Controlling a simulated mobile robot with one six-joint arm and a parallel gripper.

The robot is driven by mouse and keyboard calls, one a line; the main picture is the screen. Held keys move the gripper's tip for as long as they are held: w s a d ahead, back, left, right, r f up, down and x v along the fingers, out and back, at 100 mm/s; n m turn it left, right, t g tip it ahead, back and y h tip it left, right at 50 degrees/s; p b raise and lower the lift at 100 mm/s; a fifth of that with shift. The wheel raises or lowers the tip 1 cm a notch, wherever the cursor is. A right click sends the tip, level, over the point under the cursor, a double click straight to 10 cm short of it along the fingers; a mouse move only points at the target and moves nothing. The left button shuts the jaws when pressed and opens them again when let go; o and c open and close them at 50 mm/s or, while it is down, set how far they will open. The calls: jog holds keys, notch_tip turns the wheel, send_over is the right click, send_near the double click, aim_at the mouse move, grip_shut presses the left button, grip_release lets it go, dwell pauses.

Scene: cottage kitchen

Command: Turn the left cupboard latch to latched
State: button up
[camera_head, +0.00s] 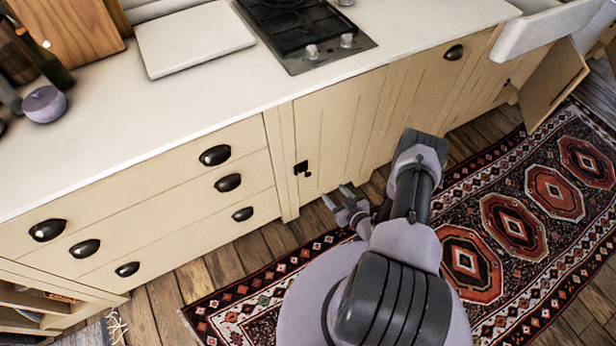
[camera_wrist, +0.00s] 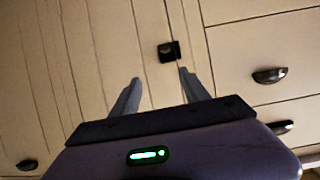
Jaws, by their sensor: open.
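The left cupboard latch (camera_head: 301,168) is a small black fitting at the left edge of the plain cupboard door (camera_head: 338,130), beside the drawers. In the wrist view the latch (camera_wrist: 168,51) shows as a dark block across the seam between door and frame; its exact turn is too small to tell. My gripper (camera_head: 337,197) is low in front of the cupboard, below and to the right of the latch. In the wrist view my gripper (camera_wrist: 160,75) is open and empty, its two fingers pointing at the cupboard front, with the latch just beyond the fingertips and apart from them.
Drawers with black cup handles (camera_head: 228,183) are left of the latch. A further door has a black cup handle (camera_head: 454,52). At the far right a cupboard door (camera_head: 553,84) stands open. A patterned rug (camera_head: 450,290) lies on the wooden floor. The countertop (camera_head: 180,100) overhangs the cupboards.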

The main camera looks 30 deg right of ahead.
aim_at(309, 175)
jog(key=b+x, duration=0.2)
jog(key=x, duration=0.3)
jog(key=a+b+x, duration=0.1)
jog(key=b+x, duration=0.2)
jog(key=x, duration=0.2)
jog(key=a+f+b+x, duration=0.1)
jog(key=b+x, duration=0.1)
jog(key=x, duration=0.4)
jog(key=shift+s+b, duration=0.15)
jog(key=shift+b, duration=0.15)
jog(key=shift+w, duration=0.3)
grip_shut()
